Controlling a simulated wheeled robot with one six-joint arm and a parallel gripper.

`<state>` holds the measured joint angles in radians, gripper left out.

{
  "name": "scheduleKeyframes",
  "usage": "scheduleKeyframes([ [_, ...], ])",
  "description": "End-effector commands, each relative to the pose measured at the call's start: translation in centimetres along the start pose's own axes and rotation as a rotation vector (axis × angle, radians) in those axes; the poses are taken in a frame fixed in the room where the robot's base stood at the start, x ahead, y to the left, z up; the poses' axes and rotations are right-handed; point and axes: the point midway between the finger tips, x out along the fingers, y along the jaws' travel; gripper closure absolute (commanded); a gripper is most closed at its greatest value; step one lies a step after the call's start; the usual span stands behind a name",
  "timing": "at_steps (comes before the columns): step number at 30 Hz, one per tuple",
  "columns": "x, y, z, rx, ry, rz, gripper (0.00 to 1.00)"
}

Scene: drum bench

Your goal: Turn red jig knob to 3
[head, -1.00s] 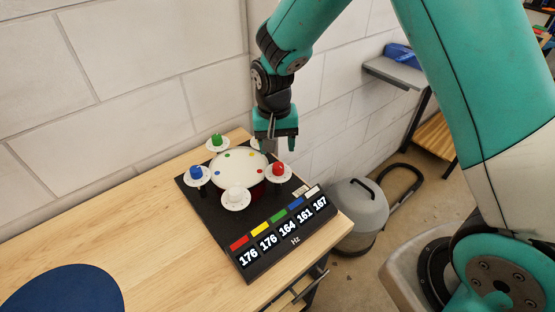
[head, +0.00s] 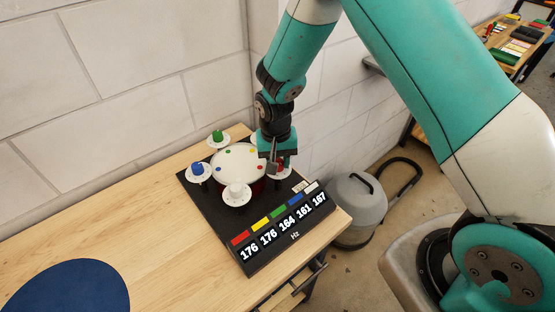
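The red jig knob (head: 281,167) sits on a white dial disc (head: 281,175) at the right side of the black jig board (head: 216,207). My gripper (head: 278,163) points down at the red knob, with its fingers at or around it. The fingers hide most of the knob, so I cannot tell whether they touch it. The dial's numbers and the knob's pointer cannot be read. The display (head: 280,229) shows 176 under red, 176 under yellow, 164 under green, 161 under blue and 167 under white, in Hz.
A white drum head (head: 236,164) with coloured dots stands amid the knobs. Close around it are a blue knob (head: 197,168), a green knob (head: 218,136) and a white knob (head: 236,189).

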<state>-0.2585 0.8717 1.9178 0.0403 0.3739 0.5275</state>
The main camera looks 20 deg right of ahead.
Motion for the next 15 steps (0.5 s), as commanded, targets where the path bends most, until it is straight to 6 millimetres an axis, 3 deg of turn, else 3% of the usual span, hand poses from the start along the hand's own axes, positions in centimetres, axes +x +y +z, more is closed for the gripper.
scheduleKeyframes([
  [15,0.08,0.02,0.01,-0.14,0.006,0.001,0.91],
])
